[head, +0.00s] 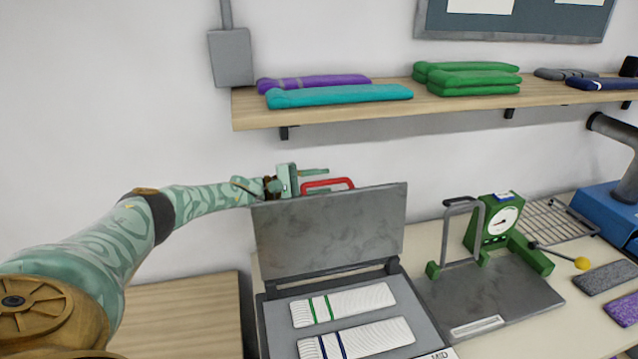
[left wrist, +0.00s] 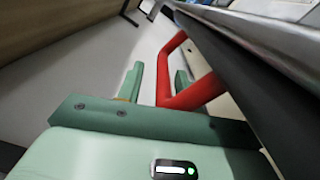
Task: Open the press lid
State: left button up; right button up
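The press has a grey metal lid (head: 330,232) that stands raised, close to upright, at the back of its base (head: 276,318). A red handle (head: 328,183) sticks up behind the lid's top edge. My left gripper (head: 317,180) is at this handle, behind the lid. In the left wrist view, the red handle's bar (left wrist: 165,85) lies between the two fingers (left wrist: 158,80), with a clear gap to the left finger. The fingers are apart. The lid (left wrist: 250,75) also fills the upper right there. My right gripper is not in view.
Two white knitted pieces with green (head: 345,303) and blue (head: 357,338) stripes lie on the press's lower plate. A green scale (head: 494,222) and a dark board (head: 487,290) stand to the right. A shelf (head: 350,113) with folded knits hangs above.

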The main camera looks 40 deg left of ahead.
pick_arm(q)
jog(key=shift+f, duration=0.1)
jog(key=shift+s+a, duration=0.3)
jog(key=v, duration=1.5)
jog(key=shift+s+a, duration=0.15)
jog(key=shift+s, duration=0.05)
